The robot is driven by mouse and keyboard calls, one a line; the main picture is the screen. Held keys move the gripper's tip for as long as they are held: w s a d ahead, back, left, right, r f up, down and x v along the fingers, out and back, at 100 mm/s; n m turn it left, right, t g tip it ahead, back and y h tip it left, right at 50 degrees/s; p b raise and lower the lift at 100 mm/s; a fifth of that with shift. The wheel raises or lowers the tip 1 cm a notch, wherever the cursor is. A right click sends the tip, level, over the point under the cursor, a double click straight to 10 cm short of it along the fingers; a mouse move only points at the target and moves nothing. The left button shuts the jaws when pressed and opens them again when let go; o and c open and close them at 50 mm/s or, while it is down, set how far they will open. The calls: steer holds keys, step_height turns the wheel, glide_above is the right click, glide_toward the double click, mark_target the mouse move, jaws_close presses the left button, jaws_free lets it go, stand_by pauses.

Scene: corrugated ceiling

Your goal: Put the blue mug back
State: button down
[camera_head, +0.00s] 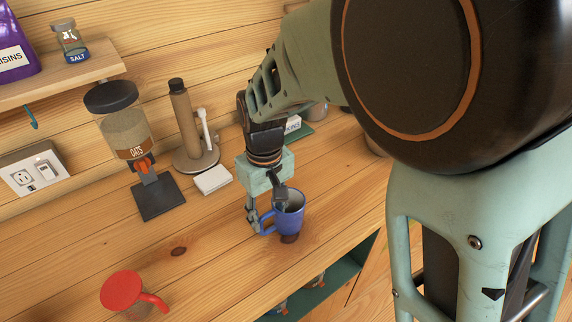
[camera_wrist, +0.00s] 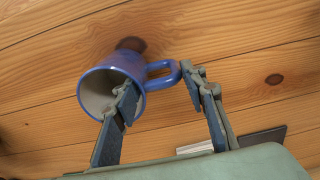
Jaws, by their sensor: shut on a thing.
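The blue mug (camera_head: 291,222) is upright at the middle of the wooden counter, with its handle toward the left. My gripper (camera_head: 267,214) is shut on it from above. In the wrist view, one finger of my gripper (camera_wrist: 160,82) reaches inside the mug's rim and the other is outside, at the handle. The blue mug (camera_wrist: 115,78) shows its pale, empty inside there. I cannot tell whether its base touches the counter. My fingers hide part of the rim and handle.
An oats dispenser (camera_head: 127,130), a paper towel holder (camera_head: 185,125) and a white block (camera_head: 212,179) stand behind to the left. A red-topped item with a handle (camera_head: 121,285) is at the front left. The counter (camera_head: 215,240) between is clear. A shelf (camera_head: 60,80) hangs at upper left.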

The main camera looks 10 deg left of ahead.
steer(key=shift+f, duration=0.15)
steer(key=c, duration=1.2)
jaws_free()
step_height(320, 180, up, 12)
steer(key=shift+r, duration=0.2)
